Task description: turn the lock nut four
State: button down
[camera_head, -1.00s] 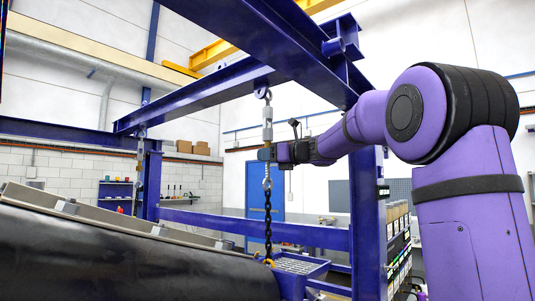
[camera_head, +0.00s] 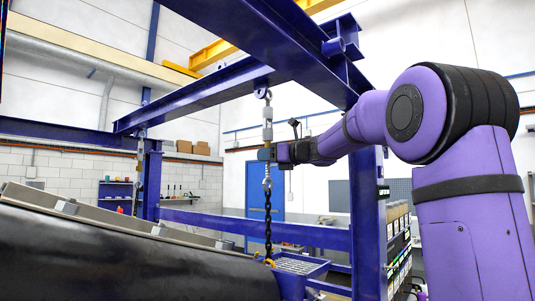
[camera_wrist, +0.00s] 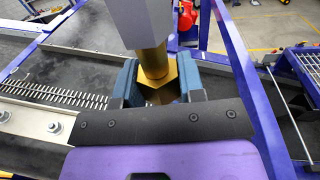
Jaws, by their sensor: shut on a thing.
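The lock nut (camera_wrist: 162,90) is a brass hexagonal piece in the middle of the wrist view, below a brass collar and a grey body (camera_wrist: 144,22). My gripper (camera_wrist: 158,82) has its two blue-grey fingers on either side of the nut and is shut on it. In the head view my gripper (camera_head: 267,154) reaches in from the right to the upright hanging turnbuckle (camera_head: 267,118). The nut is hidden there behind the fingers. Below the gripper a dark chain (camera_head: 267,225) hangs down to a yellow hook.
The blue steel frame has a beam (camera_head: 195,95) above the turnbuckle and a post (camera_head: 368,215) close to my arm. A black belt conveyor (camera_head: 110,250) lies low at the left. In the wrist view a metal strip with a belt joint (camera_wrist: 55,92) shows at left.

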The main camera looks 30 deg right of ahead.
dwell(0.6)
jog(key=shift+a+m+t+h, duration=0.15)
jog(key=shift+m+t+h, duration=0.25)
jog(key=shift+m+h, duration=0.45)
jog(key=shift+d+m+t+h, duration=0.25)
jog(key=shift+m+h, duration=0.3)
jog(key=shift+h, duration=0.6)
jog(key=shift+a, duration=0.15)
jog(key=m+h, duration=0.1)
jog(key=h, duration=0.1)
jog(key=shift+a+m+t+h, duration=0.1)
jog(key=shift+m+t+h, duration=0.15)
jog(key=shift+m+h, duration=0.65)
jog(key=shift+h, duration=0.3)
